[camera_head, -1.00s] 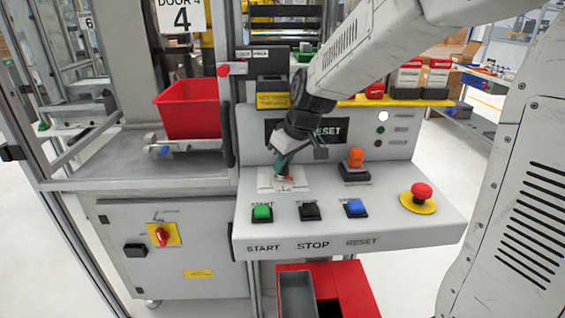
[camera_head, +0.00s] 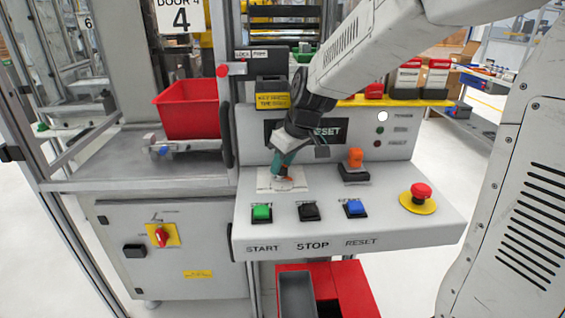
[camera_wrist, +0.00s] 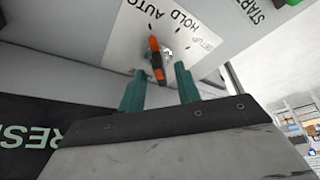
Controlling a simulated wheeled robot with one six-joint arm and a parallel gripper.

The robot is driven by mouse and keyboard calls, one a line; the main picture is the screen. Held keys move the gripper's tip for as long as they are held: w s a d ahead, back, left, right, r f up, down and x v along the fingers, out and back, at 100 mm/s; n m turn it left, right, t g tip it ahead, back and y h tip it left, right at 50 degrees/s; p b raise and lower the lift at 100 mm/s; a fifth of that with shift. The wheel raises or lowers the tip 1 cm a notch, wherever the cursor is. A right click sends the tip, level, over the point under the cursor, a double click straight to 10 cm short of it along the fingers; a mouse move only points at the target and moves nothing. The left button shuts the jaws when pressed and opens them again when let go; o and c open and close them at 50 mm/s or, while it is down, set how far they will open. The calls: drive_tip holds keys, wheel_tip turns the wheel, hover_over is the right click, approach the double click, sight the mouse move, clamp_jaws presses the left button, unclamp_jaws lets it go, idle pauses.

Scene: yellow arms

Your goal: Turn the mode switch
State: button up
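The mode switch (camera_wrist: 157,60) has an orange and black handle on a white plate (camera_wrist: 125,45) marked AUTO, HOLD and what looks like SETUP. In the wrist view the handle stands between the lines of my two teal fingertips, nearer the left one. I cannot tell whether a finger touches it or which mark it points to. My gripper (camera_wrist: 161,70) is open, its fingers apart on either side of the handle. In the head view my gripper (camera_head: 283,165) reaches down to the white plate (camera_head: 265,184) and hides most of the switch (camera_head: 287,179).
Green (camera_head: 262,213), black (camera_head: 309,211) and blue (camera_head: 355,208) buttons line the sloped panel in front of the switch. An orange knob (camera_head: 355,157) and a red emergency stop (camera_head: 421,191) stand to the right. A red bin (camera_head: 188,108) is at the left.

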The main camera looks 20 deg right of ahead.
drive_tip(key=v, duration=0.7)
drive_tip(key=shift+r, duration=0.2)
drive_tip(key=s, duration=0.2)
drive_tip(key=s+f+m+g, duration=0.1)
drive_tip(key=s+f+m, duration=0.1)
drive_tip(key=s, duration=0.1)
drive_tip(key=shift+s+d+f+g, duration=0.1)
drive_tip(key=shift+s+f+g, duration=0.05)
drive_tip(key=shift+s+g, duration=0.25)
drive_tip(key=s+m+h, duration=0.2)
drive_tip(key=s+m, duration=0.1)
drive_tip(key=s, duration=1.8)
drive_tip(key=shift+s+d+m+g, duration=0.3)
drive_tip(key=shift+s+d+g, duration=0.1)
drive_tip(key=shift+d, duration=0.05)
